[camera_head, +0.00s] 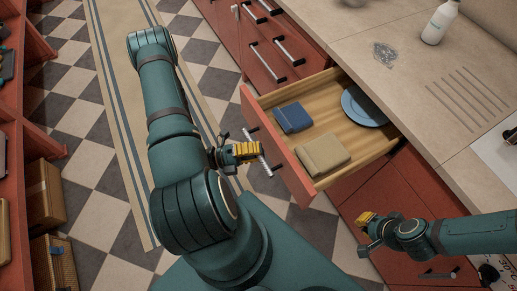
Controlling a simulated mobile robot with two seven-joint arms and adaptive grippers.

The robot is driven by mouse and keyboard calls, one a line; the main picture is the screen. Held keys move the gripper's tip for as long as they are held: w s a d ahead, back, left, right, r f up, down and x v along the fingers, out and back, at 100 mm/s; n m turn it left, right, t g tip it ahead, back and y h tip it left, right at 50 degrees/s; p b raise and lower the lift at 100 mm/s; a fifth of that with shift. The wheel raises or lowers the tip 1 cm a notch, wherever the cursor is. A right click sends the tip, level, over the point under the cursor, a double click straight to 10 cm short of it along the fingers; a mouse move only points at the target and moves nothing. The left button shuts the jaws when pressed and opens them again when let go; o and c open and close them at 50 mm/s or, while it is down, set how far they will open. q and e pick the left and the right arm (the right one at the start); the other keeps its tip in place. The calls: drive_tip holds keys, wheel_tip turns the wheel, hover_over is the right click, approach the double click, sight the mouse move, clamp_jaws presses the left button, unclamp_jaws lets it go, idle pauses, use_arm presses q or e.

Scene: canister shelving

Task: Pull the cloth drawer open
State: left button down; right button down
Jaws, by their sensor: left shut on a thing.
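The cloth drawer (283,155) stands pulled out from the red counter, with its wooden inside in view. A folded blue cloth (292,118) and a folded beige cloth (323,153) lie in it. A blue plate (364,106) lies at its back right. My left gripper (257,151) is at the drawer front, shut on the metal bar handle (267,168); its fingers hide the handle's middle. My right gripper (362,219) is below and right of the drawer, in front of the lower red cabinet, apart from the drawer. Its finger gap is not clear.
The countertop (395,75) above holds a white bottle (440,22) and a small patterned metal item (384,55). Closed red drawers (262,45) with bar handles are further along. Red shelving (12,150) with baskets stands at left. Checkered floor and a striped runner lie between.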

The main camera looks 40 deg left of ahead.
use_arm(q)
drive_tip(key=c, duration=0.9)
unclamp_jaws()
drive_tip(key=v, duration=1.2)
drive_tip(key=shift+f, duration=0.1)
